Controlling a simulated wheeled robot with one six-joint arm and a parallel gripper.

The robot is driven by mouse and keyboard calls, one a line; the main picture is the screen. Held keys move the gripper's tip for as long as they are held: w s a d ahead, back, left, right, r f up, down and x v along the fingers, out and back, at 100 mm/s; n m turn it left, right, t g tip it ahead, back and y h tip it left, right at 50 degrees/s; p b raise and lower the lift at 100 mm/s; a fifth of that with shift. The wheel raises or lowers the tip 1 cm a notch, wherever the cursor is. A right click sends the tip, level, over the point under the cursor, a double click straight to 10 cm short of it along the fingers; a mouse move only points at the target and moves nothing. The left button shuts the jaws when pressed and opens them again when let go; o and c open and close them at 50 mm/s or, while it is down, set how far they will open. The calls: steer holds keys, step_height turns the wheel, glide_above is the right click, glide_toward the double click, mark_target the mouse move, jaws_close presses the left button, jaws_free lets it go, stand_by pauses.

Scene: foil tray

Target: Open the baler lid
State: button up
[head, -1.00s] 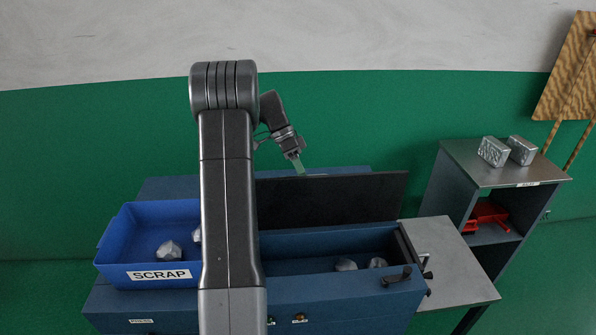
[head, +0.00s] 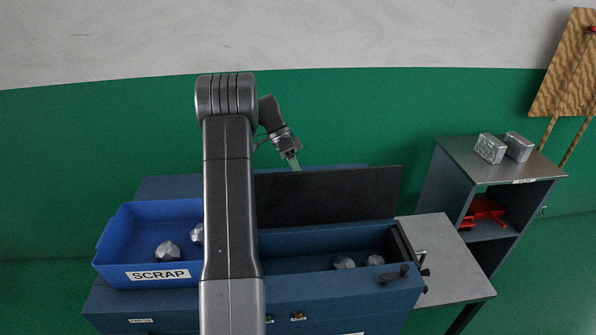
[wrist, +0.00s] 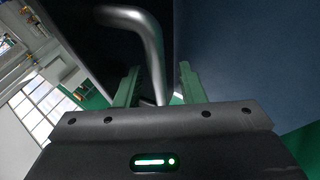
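The baler (head: 330,302) is a blue box. Its lid (head: 330,195), a dark panel, stands raised and roughly upright at the back of the open chamber (head: 300,266). My gripper (head: 297,165) is at the lid's top edge, partly behind it in the head view. In the wrist view a bent metal bar (wrist: 152,50), like a lid handle, runs down between the two green fingers of my gripper (wrist: 158,88). The fingers are apart, with gaps beside the bar, so it is not clamped. The fingertips' far ends are hard to see.
A blue SCRAP bin (head: 120,245) with foil lumps sits at the baler's left. Foil lumps (head: 344,262) lie in the chamber. A grey side table (head: 450,260) and a shelf unit (head: 465,160) with two silver bales (head: 490,148) stand at the right.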

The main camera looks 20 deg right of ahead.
steer(key=shift+r, duration=0.2)
steer(key=b+v, duration=0.1)
steer(key=v, duration=0.6)
steer(key=shift+w+r+b, duration=0.15)
steer(key=shift+b, duration=0.15)
steer(key=p+x, duration=0.1)
steer(key=x, duration=0.6)
steer(key=shift+d+p, duration=0.1)
steer(key=shift+p, duration=0.2)
steer(key=shift+s, duration=0.25)
